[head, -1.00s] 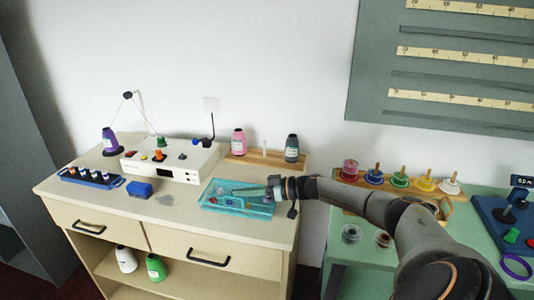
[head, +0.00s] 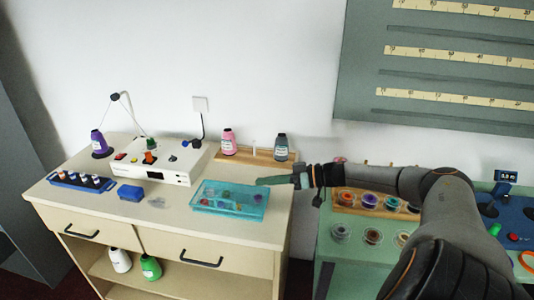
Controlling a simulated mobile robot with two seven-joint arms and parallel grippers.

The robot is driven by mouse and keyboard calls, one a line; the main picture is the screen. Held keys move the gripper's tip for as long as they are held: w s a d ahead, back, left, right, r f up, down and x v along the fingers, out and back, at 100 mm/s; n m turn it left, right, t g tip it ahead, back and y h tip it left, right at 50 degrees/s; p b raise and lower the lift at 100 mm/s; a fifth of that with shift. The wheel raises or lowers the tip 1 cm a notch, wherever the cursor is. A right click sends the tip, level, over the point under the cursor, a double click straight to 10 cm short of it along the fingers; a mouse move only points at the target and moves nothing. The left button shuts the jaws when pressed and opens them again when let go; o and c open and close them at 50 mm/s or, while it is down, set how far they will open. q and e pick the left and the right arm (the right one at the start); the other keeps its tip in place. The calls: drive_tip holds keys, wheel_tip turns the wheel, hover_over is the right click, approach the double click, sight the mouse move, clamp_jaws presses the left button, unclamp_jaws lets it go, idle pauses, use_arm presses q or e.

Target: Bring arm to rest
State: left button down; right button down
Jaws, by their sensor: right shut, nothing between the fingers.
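My right gripper (head: 272,181) comes in from the right and points left. It is shut and empty, over the right end of the cream counter, just right of the teal tray. The teal tray (head: 207,208) lies on the counter and holds several small coloured pieces. My right arm stretches over the green table and hides part of it. My left gripper is not in view.
Several round dishes sit on the green table (head: 345,262).

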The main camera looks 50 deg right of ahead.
drive_tip(key=shift+s+d+r, duration=0.1)
drive_tip(key=shift+s, duration=0.05)
drive_tip(key=s+a+f+h, duration=0.1)
drive_tip(key=s+a+f, duration=0.1)
drive_tip(key=a+f, duration=0.7)
drive_tip(key=s+a+f+h, duration=0.1)
drive_tip(key=s+a+f, duration=0.1)
drive_tip(key=a+f, duration=0.65)
drive_tip(key=s+a+f+g+h, duration=0.1)
drive_tip(key=s+a+f+h, duration=0.1)
drive_tip(key=s+a, duration=0.5)
drive_tip(key=s+a+f+m+g+h, duration=0.1)
drive_tip(key=s+a+f+g+h, duration=0.1)
drive_tip(key=s+a+f, duration=0.3)
drive_tip(key=s+a, duration=0.3)
drive_tip(key=shift+s+a+g, duration=0.2)
drive_tip(key=shift+a+g, duration=0.1)
